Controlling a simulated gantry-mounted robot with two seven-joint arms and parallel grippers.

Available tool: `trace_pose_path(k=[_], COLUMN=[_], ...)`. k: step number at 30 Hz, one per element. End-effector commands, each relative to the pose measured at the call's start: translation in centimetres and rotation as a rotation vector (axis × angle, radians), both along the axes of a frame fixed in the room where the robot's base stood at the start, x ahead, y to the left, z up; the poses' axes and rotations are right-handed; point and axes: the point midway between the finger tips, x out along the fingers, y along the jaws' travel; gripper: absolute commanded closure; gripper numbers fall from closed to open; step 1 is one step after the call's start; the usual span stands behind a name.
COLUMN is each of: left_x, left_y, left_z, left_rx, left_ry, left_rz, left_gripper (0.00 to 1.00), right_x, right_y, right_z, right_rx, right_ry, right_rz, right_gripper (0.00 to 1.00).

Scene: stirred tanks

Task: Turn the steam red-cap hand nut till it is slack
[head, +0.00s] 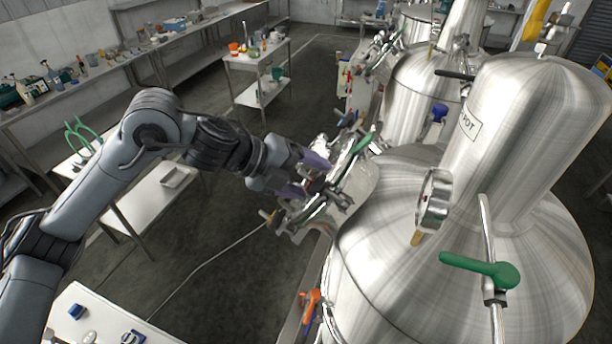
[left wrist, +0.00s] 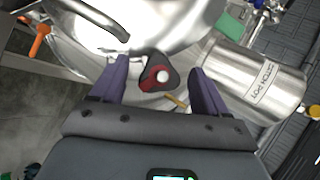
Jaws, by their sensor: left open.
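The red-cap hand nut (left wrist: 160,76) is a dark lobed knob with a red ring and a pale centre. In the left wrist view it lies between the two purple fingers of my left gripper (left wrist: 158,88), with a visible gap on either side. The gripper is open and not closed on the nut. In the head view my left gripper (head: 312,177) is beside the manhole fittings at the left side of the near steel tank (head: 390,220). The nut is hard to make out there, hidden among the fingers and fittings. My right gripper does not show.
A green-handled valve (head: 480,268) and a round gauge (head: 433,200) stand on the near tank. An orange handle (head: 310,300) is low at its left side. A white table (head: 165,200) and a trolley (head: 258,62) stand left. Open dark floor lies between.

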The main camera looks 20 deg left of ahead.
Motion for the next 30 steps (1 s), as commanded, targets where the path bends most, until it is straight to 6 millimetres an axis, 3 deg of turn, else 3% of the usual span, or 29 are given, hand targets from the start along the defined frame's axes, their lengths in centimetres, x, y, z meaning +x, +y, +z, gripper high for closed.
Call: trace_pose_path(k=[18,30], left_x=[-4.6,-5.5], left_y=[5.4,6.3], left_z=[5.4,6.5], left_rx=[0.001,0.000], left_ry=[-0.004,0.000], left_rz=[0.001,0.000], left_gripper=[0.25,0.25], right_x=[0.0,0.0], right_y=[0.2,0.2], right_z=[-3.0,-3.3], right_rx=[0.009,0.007], right_ry=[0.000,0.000], right_rz=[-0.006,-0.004], right_gripper=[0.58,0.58])
